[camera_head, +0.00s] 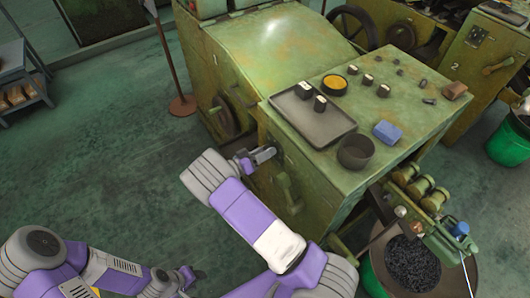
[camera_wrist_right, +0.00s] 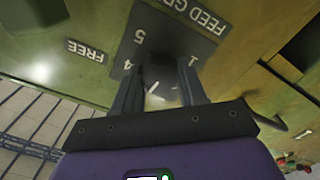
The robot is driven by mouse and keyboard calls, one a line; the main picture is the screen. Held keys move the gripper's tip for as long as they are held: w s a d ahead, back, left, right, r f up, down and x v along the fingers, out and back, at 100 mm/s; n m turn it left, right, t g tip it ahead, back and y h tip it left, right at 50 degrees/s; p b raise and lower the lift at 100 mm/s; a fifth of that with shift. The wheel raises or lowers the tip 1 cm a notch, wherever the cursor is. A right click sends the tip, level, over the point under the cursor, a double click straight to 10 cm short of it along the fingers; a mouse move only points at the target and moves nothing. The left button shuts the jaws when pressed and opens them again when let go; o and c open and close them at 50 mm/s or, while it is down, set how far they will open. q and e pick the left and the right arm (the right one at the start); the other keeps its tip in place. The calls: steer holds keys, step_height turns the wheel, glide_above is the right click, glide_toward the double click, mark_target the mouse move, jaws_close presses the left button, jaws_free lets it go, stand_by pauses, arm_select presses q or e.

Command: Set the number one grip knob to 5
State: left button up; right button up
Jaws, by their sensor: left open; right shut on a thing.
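The grip knob (camera_wrist_right: 163,84) is on the side panel of the green machine. In the right wrist view it sits between the fingers of my right gripper (camera_wrist_right: 160,92), which is shut on it. The dark dial plate (camera_wrist_right: 178,42) appears upside down, with "5", "4" and "1" readable around the knob. A short white mark shows on the knob, towards the lower left; which number it points to is hard to tell. In the head view my right gripper (camera_head: 263,155) is at the machine's side and hides the knob. My left gripper (camera_head: 188,277) is open, empty, low on the left.
A lever handle (camera_head: 288,188) sticks out beside my right gripper. A "FREE" label (camera_wrist_right: 86,50) is near the dial.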

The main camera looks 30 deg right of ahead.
steer(key=m+b, duration=0.5)
steer(key=m, duration=0.6)
steer(key=m+b, duration=0.6)
steer(key=m, duration=0.5)
steer(key=shift+s+d+m, duration=0.15)
steer(key=shift+m, duration=0.15)
stand_by(0.3)
steer(key=o, duration=1.1)
steer(key=shift+c, duration=0.2)
steer(key=a+p, duration=0.1)
steer(key=a, duration=0.6)
steer(key=shift+s+a, duration=0.3)
steer(key=shift+a, duration=0.05)
